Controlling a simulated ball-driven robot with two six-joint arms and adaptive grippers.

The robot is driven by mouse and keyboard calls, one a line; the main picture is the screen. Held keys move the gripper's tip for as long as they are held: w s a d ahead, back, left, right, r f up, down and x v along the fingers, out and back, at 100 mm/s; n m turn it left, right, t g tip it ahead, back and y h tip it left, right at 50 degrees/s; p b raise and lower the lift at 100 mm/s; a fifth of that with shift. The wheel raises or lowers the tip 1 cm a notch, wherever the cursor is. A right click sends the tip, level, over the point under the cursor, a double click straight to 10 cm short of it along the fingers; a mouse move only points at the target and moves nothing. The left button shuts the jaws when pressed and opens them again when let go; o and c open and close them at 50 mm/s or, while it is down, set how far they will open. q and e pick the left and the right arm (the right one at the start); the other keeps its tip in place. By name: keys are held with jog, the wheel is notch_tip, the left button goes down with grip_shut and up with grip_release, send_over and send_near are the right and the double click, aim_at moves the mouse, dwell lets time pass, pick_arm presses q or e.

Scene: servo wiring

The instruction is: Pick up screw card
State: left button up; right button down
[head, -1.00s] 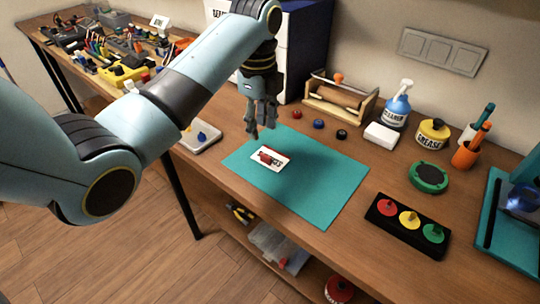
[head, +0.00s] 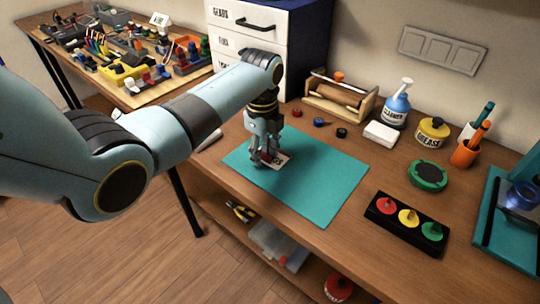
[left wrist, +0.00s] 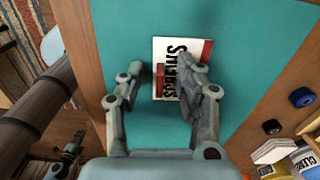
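The screw card (head: 284,157) is a small white card with a red edge, lying on the teal mat (head: 325,185). In the left wrist view the card (left wrist: 169,50) shows the word SCREWS and a small red block (left wrist: 160,76) on it. My left gripper (head: 264,163) is low over the card and hides much of it in the head view. In the left wrist view its fingers (left wrist: 162,76) are apart, with the red block between them. The right finger overlaps part of the card. Contact cannot be told. My right gripper is not in view.
A black tray (head: 380,222) with red, yellow and green knobs is right of the mat. The drawer unit (head: 291,50) is behind my left arm. The mat's right part is clear.

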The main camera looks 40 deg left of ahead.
pick_arm(q)
grip_shut()
jog(key=shift+r, duration=0.1)
